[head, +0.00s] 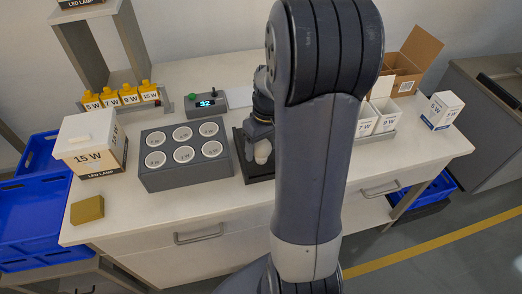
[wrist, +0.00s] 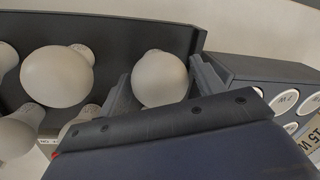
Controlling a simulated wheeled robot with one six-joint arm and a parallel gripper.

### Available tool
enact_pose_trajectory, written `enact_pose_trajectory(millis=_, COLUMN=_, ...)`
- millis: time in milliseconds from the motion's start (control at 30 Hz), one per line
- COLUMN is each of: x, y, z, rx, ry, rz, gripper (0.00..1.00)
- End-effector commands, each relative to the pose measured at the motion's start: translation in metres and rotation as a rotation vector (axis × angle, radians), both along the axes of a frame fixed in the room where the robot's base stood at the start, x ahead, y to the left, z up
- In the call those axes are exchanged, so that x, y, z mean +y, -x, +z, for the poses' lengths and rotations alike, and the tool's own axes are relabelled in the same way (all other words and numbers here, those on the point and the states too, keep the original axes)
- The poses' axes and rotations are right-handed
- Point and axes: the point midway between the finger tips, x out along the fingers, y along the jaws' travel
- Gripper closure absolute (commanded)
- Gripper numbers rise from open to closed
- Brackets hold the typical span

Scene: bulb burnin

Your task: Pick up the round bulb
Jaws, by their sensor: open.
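Several white bulbs lie in a dark tray (wrist: 115,40) in the wrist view. One round-headed bulb (wrist: 160,79) sits between the two fingers of my gripper (wrist: 162,84), which is open around it. Whether the fingers touch it I cannot tell. A larger globe-shaped bulb (wrist: 57,77) lies to its left, outside the fingers. More bulbs show at the left edge and below, partly hidden. In the head view my gripper (head: 261,128) is low over the tray (head: 258,172), and a white bulb (head: 262,151) shows beside it. My arm hides much of the tray.
A grey block with several round sockets (head: 185,178) stands just left of the tray; it also shows at the right of the wrist view (wrist: 265,72). A 15 W lamp box (head: 92,145), a display unit (head: 206,102) and white boxes (head: 385,118) stand around.

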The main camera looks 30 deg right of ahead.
Motion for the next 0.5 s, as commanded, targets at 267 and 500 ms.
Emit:
enact_pose_trajectory(millis=267, x=0.003, y=0.001, z=-0.024, rx=0.000, ry=0.000, rz=0.000, gripper=0.36)
enact_pose_trajectory(millis=500, x=0.003, y=0.001, z=-0.024, rx=-0.001, ry=0.000, rz=0.000, gripper=0.42)
